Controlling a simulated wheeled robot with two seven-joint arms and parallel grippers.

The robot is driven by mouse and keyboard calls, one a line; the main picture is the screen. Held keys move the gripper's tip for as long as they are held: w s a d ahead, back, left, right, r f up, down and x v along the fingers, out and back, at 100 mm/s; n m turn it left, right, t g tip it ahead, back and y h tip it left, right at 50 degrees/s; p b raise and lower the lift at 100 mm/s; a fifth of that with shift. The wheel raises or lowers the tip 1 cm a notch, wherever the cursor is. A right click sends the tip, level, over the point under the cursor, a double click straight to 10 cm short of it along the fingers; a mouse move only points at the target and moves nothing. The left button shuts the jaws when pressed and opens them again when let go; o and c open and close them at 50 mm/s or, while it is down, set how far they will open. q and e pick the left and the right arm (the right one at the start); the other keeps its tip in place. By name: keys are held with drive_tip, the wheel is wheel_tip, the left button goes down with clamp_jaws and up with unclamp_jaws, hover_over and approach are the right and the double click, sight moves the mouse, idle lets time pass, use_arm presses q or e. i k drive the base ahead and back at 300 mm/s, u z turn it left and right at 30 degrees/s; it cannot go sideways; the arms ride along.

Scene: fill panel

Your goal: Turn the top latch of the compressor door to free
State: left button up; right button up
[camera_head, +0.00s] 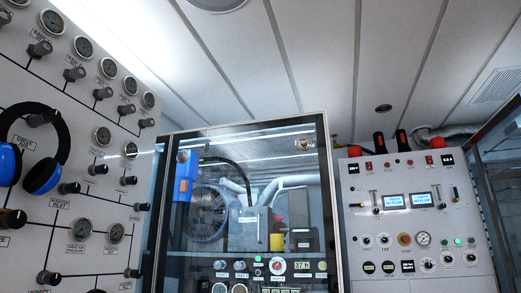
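The compressor door (240,133) is a glass door in a dark frame at the middle of the view, and it looks closed. A small round metallic fitting (303,143) sits near its upper right corner; it may be the top latch, but it is too small to tell which way it is turned. Another small light fitting (183,156) shows near the upper left corner, above a blue box (185,178). Neither of my grippers is in view.
A grey panel (60,210) with gauges, knobs and hanging blue-black headphones (42,180) stands close on the left. A white control panel (415,220) with displays and buttons stands on the right. Another dark-framed glass pane (503,165) is at the right edge.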

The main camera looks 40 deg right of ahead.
sight(304, 142)
drive_tip(key=z, duration=0.35)
drive_tip(key=i, duration=1)
drive_tip(key=z, duration=0.65)
